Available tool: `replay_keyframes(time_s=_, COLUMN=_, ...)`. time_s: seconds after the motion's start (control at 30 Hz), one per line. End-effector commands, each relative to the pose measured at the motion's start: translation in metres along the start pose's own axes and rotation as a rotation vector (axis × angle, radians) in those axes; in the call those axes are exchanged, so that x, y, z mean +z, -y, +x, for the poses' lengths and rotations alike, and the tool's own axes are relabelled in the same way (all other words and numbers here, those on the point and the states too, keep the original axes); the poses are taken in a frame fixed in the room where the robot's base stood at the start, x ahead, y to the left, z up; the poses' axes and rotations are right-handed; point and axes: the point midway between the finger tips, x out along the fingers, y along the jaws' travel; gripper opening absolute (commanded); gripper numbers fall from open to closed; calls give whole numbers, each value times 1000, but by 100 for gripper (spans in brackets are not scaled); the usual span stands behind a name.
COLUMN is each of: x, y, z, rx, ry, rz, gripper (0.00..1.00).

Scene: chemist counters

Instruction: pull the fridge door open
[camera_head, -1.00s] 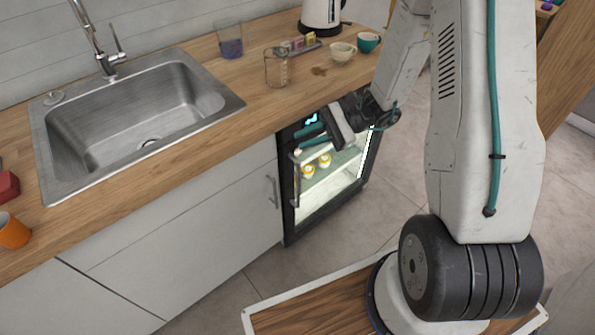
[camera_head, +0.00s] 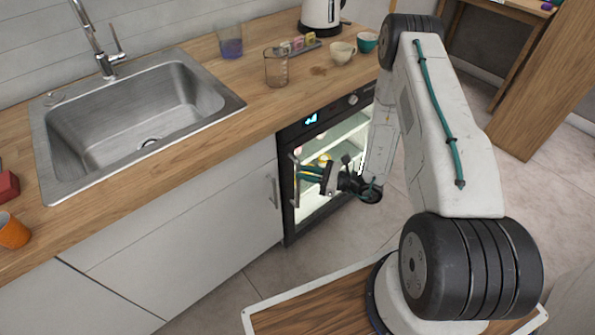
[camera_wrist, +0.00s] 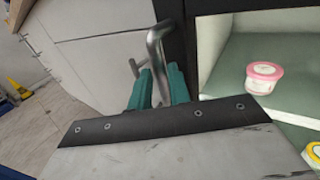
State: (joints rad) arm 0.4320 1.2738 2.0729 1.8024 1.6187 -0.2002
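The fridge (camera_head: 330,165) is a small black-framed, glass-fronted unit under the counter, lit inside, and its door looks closed. Its upright silver handle (camera_head: 296,182) is on the left edge of the door; in the wrist view the handle (camera_wrist: 153,48) runs down between my fingers. My gripper (camera_head: 303,172) is in front of the handle, its two teal fingers apart. The fingers also show in the wrist view (camera_wrist: 159,75), one on each side of the bar. Contact with the bar is hard to make out.
White cabinets with a handle (camera_head: 273,192) stand left of the fridge. The wooden counter (camera_head: 200,140) above holds a sink (camera_head: 150,100), a beaker (camera_head: 277,68) and cups. A pink-lidded jar (camera_wrist: 263,78) is inside the fridge. The floor (camera_head: 350,228) before the fridge looks clear.

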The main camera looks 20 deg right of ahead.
Motion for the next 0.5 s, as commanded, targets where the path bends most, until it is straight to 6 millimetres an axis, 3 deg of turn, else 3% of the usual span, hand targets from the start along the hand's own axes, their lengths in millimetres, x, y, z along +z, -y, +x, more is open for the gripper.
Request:
replay_keyframes(time_s=0.2, x=0, y=-1, z=24, rx=2, ry=-1, rz=1, gripper=19)
replay_keyframes(time_s=0.5, x=0, y=0, z=28, rx=1, ry=0, rz=1, gripper=19)
